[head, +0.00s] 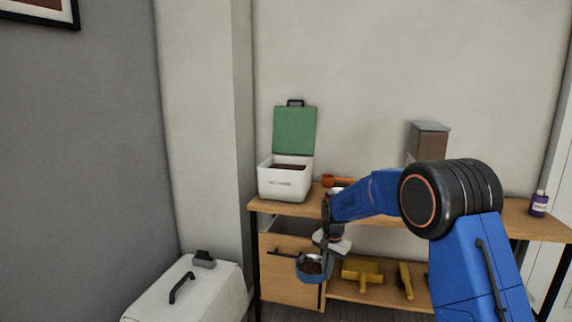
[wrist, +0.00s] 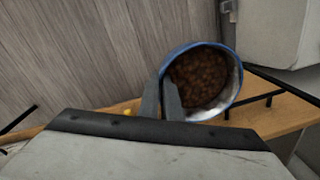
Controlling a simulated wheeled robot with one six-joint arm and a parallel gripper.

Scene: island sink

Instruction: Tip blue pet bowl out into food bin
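The blue pet bowl (head: 303,278) hangs in front of the shelf unit, below its top board, with brown kibble inside. In the wrist view the bowl (wrist: 239,88) is tilted and its kibble shows. My gripper (head: 329,256) is at the bowl's near rim; in the wrist view its two fingers (wrist: 171,98) are close together with the bowl's wall between them. The food bin appears to be the white box (head: 281,186) with a raised green lid (head: 295,131), on the left end of the top board. Brown contents show inside. The bowl is lower than this bin.
A wooden shelf unit (head: 262,205) holds an orange scoop (head: 330,181), a brown container (head: 430,140) and a purple bottle (head: 539,204). Yellow tools (head: 362,272) lie on its lower board. A white closed chest (head: 190,296) stands lower left.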

